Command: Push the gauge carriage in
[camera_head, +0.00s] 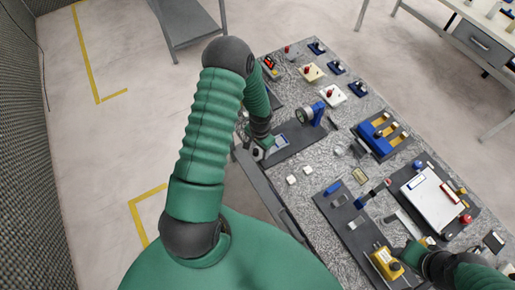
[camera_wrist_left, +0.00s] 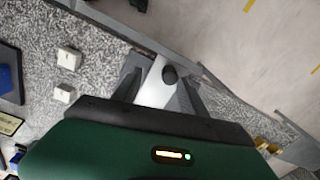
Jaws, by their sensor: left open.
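A round dial gauge (camera_head: 304,116) with a blue stand (camera_head: 318,112) is on a dark base plate (camera_head: 300,143) near the table's left side. My left gripper (camera_head: 264,148) is low over the near-left end of this plate, left of the gauge. In the left wrist view my left gripper (camera_wrist_left: 163,88) is open, its two fingers either side of a pale metal piece (camera_wrist_left: 154,92) with a black round knob (camera_wrist_left: 169,74). I cannot tell whether the fingers touch it. The right arm (camera_head: 440,265) is at the lower right; its fingers are not clear.
Two small white blocks (camera_head: 299,176) lie just below the base plate. A dark plate with a yellow button box (camera_head: 386,262) is in front. A blue-and-yellow fixture (camera_head: 376,137) and a white board (camera_head: 432,196) are to the right. Open floor is left of the table.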

